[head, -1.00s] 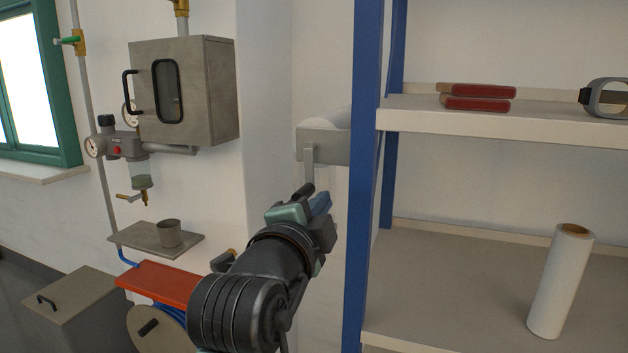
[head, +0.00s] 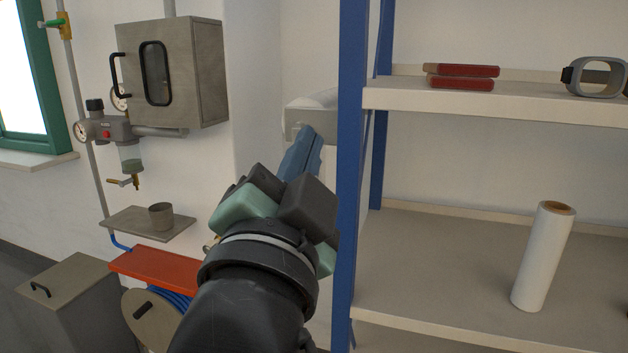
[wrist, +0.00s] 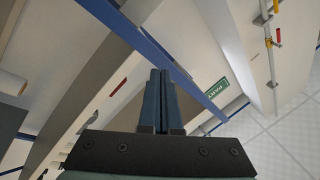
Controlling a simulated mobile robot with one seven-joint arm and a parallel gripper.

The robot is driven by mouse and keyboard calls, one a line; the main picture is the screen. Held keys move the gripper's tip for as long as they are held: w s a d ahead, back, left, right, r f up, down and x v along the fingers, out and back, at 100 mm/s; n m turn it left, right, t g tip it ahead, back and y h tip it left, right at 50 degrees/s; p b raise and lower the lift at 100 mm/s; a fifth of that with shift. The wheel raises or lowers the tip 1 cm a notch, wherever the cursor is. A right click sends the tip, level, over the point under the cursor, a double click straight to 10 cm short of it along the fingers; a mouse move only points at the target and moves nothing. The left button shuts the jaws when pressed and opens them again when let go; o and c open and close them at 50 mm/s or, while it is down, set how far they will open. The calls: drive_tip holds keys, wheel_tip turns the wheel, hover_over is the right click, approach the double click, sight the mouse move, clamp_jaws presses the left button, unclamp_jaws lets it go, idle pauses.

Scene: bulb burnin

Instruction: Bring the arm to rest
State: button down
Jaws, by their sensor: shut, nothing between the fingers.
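My gripper (head: 308,147) points up and away in the middle of the head view, just left of the blue shelf post (head: 352,170). Its blue fingers lie together with nothing between them. In the wrist view my gripper (wrist: 160,75) shows its two fingers side by side and closed. My arm comes up from the bottom of the head view and hides part of the wall behind it.
At left are a grey wall cabinet (head: 205,72), a cup (head: 161,216), a red-topped hose reel (head: 155,270) and a grey bin (head: 75,305).

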drive_tip(key=s+d+r+n+t+y, duration=0.1)
drive_tip(key=s+r+n+t+y, duration=0.4)
drive_tip(key=s+r+n, duration=0.65)
wheel_tip(320, 180, up, 17)
drive_tip(key=w+t+h+p, duration=0.1)
drive_tip(key=p, duration=1.6)
drive_tip(key=shift+w+p, duration=0.2)
drive_tip(key=shift+p, duration=0.2)
drive_tip(key=shift+r, duration=0.1)
